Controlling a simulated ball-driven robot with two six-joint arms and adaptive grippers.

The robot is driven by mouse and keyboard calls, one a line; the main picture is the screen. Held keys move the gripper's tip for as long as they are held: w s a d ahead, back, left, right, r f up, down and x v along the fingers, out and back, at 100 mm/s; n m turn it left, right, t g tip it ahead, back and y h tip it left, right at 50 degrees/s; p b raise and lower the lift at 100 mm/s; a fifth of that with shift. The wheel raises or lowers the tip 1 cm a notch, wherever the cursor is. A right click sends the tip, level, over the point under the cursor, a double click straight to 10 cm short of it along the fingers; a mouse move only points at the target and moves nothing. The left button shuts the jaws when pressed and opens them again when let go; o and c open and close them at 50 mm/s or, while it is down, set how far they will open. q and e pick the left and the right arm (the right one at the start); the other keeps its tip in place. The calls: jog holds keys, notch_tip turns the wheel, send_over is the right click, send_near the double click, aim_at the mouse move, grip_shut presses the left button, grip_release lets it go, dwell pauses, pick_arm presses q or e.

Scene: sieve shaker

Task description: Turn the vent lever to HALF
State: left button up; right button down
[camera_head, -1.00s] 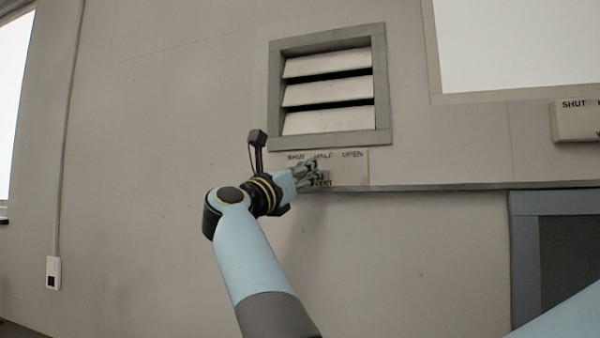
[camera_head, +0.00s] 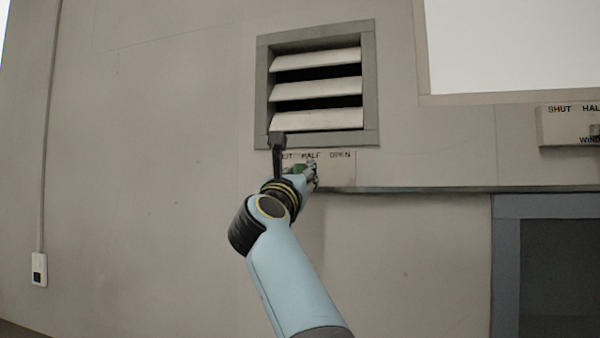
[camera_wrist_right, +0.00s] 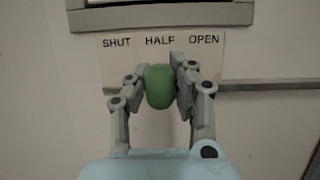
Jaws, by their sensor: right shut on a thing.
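The vent lever's green grip (camera_wrist_right: 160,88) is held between the two fingers of my right gripper (camera_wrist_right: 158,82) in the right wrist view. The grip stands upright just below the word HALF on the pale vent label plate (camera_wrist_right: 112,62), which reads SHUT, HALF, OPEN. The lever's pivot is hidden. The vent (camera_head: 368,85) has its slats tilted, with dark gaps between them. My left gripper is not in view.
Another plate (camera_head: 556,127) marked SHUT, HAL and WIND, cut off by the frame, is on the wall at the right. A ledge (camera_head: 430,189) runs along the wall right of the vent plate. A grey-framed dark opening (camera_head: 505,265) lies at lower right.

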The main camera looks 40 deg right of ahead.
jog(key=c, duration=1.1)
grip_release()
jog(key=shift+o, duration=0.2)
notch_tip(320, 180, up, 10)
